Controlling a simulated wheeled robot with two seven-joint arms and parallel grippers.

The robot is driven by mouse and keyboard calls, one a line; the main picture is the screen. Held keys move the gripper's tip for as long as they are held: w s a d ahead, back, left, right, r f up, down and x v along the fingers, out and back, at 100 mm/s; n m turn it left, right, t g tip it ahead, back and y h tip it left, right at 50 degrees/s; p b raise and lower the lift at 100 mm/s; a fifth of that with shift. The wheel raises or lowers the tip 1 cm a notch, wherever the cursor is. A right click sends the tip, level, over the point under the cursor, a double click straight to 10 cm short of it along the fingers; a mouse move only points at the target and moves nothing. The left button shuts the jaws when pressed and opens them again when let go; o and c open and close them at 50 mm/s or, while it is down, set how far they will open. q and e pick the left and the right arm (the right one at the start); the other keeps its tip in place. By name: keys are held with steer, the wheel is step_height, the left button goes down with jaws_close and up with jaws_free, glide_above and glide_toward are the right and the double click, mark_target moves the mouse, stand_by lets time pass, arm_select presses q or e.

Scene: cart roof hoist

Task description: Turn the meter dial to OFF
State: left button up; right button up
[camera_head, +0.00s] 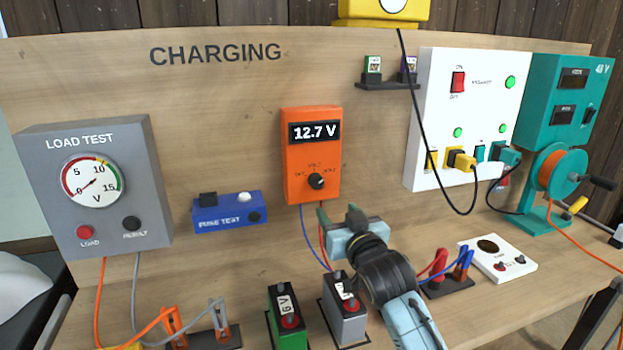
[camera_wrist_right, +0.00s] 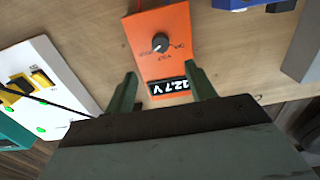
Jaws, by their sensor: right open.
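The orange meter (camera_head: 312,155) is on the upright wooden board, and its display (camera_head: 315,132) reads 12.7 V. Its black dial (camera_head: 316,182) sits below the display, with small labels around it; its pointer mark is towards the top, near the VOLT label. In the right wrist view the meter (camera_wrist_right: 163,75) appears upside down, with the dial (camera_wrist_right: 160,42) beyond the fingertips. My right gripper (camera_wrist_right: 161,82) is open and empty, its green fingers apart. In the head view the right gripper (camera_head: 333,213) is just below the meter, apart from the dial. My left gripper is not in view.
A blue fuse tester (camera_head: 228,212) and a grey load tester (camera_head: 95,190) are left of the meter. Batteries (camera_head: 289,315) stand on the bench below. A white charger panel (camera_head: 465,120) with plugs and hanging black cable is at right. Blue and red leads hang below the meter.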

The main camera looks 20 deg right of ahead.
glide_toward(318, 185)
steer(key=w, duration=0.7)
steer(key=shift+a, duration=0.15)
steer(key=shift+w+b, duration=0.3)
steer(key=shift+w, duration=0.65)
steer(key=c, duration=1)
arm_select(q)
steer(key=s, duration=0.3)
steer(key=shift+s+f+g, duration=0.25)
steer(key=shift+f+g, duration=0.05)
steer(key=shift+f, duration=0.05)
